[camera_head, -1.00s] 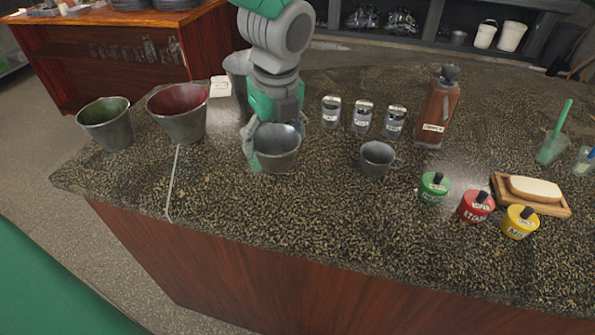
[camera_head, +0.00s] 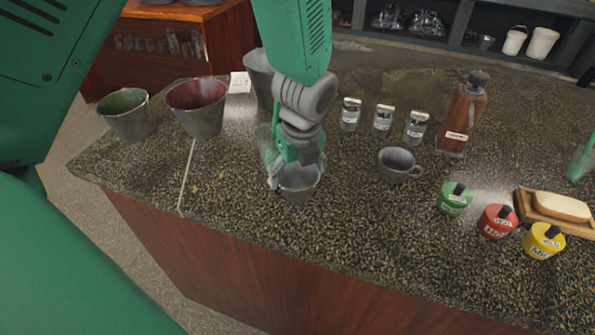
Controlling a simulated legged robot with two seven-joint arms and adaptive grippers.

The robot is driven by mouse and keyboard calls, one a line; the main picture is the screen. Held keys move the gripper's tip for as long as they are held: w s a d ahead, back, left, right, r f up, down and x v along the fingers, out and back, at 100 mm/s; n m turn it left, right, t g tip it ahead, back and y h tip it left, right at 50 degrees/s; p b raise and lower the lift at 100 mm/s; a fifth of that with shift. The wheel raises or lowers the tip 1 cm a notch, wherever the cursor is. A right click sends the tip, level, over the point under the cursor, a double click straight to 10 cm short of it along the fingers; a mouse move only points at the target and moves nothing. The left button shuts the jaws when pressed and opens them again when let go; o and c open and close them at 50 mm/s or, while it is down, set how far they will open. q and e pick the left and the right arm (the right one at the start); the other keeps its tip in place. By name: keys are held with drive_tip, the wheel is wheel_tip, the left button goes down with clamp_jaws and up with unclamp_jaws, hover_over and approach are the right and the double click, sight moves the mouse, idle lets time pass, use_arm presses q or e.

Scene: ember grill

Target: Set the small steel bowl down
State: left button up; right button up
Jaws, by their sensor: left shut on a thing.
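The small steel bowl (camera_head: 299,190) is in the middle left of the head view, over the speckled stone counter (camera_head: 330,250) near its front edge. My left gripper (camera_head: 296,170) reaches down from above and is shut on the bowl's rim. The bowl looks upright. I cannot tell whether its base touches the counter. The gripper hides the far part of the bowl.
A steel cup (camera_head: 396,166) stands right of the bowl. Three labelled shakers (camera_head: 383,121) and a brown bottle (camera_head: 463,115) stand behind it. Green-lined (camera_head: 127,118) and red-lined (camera_head: 198,108) buckets are at left. Green (camera_head: 453,199), red (camera_head: 497,222) and yellow (camera_head: 541,242) tins sit at right.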

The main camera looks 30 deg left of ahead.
use_arm(q)
drive_tip(key=o, duration=1.2)
drive_tip(key=shift+a, duration=0.1)
drive_tip(key=r, duration=0.4)
drive_tip(key=d+r, duration=0.1)
drive_tip(key=r, duration=0.3)
drive_tip(key=s+r, duration=0.1)
drive_tip(key=r, duration=0.3)
drive_tip(key=shift+d+p, duration=0.3)
drive_tip(key=shift+p, duration=0.05)
